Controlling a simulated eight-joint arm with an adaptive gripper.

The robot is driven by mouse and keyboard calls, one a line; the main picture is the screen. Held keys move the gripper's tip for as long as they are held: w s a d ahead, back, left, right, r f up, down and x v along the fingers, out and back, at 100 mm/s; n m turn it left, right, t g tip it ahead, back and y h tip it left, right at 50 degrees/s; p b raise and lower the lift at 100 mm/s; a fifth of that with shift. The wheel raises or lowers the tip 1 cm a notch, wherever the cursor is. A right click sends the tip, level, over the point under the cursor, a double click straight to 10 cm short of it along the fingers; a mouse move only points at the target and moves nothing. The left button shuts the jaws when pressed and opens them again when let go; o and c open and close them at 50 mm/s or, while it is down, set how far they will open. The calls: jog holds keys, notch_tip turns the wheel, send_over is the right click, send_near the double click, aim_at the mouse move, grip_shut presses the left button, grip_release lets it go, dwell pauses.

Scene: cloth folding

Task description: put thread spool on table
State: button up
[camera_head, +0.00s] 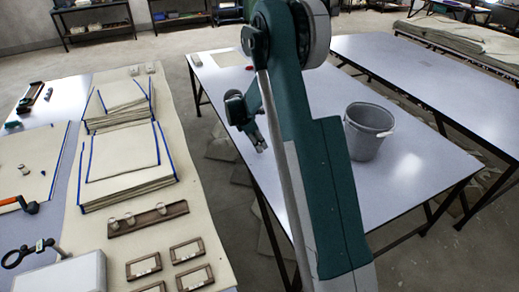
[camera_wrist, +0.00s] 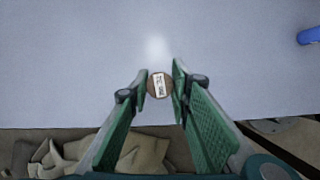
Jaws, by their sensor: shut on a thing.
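The thread spool (camera_wrist: 159,86) shows in the wrist view as a small round brown end with a pale printed label. It sits between the fingertips of my gripper (camera_wrist: 160,84), which is shut on it. In the head view my gripper (camera_head: 262,146) hangs from my arm near the left edge of the middle table (camera_head: 405,192). I cannot make the spool out there. In the wrist view the pale tabletop (camera_wrist: 240,70) lies beneath the spool, with its edge crossing below. The height above the table is hard to tell.
A grey bucket (camera_head: 368,132) stands on the middle table, right of my arm. Folded cloth stacks (camera_head: 125,165), a wooden rack (camera_head: 148,218) and small frames (camera_head: 187,250) lie on the left table. Crumpled cloth (camera_wrist: 140,153) lies below the table edge. Much of the tabletop is clear.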

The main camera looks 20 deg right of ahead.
jog(key=shift+f+b, duration=0.3)
jog(key=shift+f, duration=1.05)
jog(key=shift+f, duration=0.2)
jog(key=o, duration=0.8)
jog(key=shift+p+v, duration=1.05)
jog(key=shift+v, duration=2.9)
jog(key=shift+s, duration=0.1)
